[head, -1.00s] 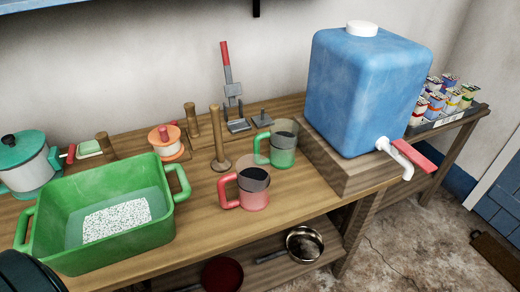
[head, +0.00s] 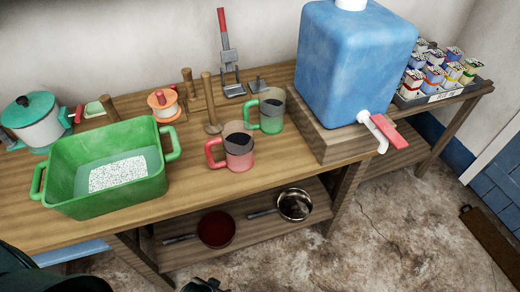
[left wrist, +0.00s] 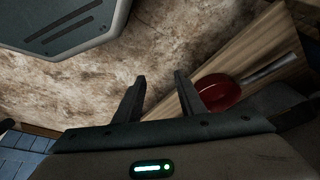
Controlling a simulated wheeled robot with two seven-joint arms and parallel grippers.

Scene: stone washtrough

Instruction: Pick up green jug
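The green jug (head: 270,113) is a cup with a green lower part, a dark grey upper band and a green handle on its left side. It stands upright on the wooden table, just behind a similar red jug (head: 236,150). In the left wrist view my left gripper (left wrist: 160,95) has its two fingers spread apart with nothing between them, over the floor and beside the lower shelf. The jug is not in that view. A dark piece of mine pokes in at the bottom of the head view. My right gripper is not recognisable in either view.
A green basin (head: 105,208) stands left on the table. Upright wooden pegs (head: 210,105) stand left of the jug. A blue tank (head: 355,65) with a tap (head: 378,130) rises to its right. A red pan (head: 216,229) and a metal pan (head: 294,205) lie on the lower shelf.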

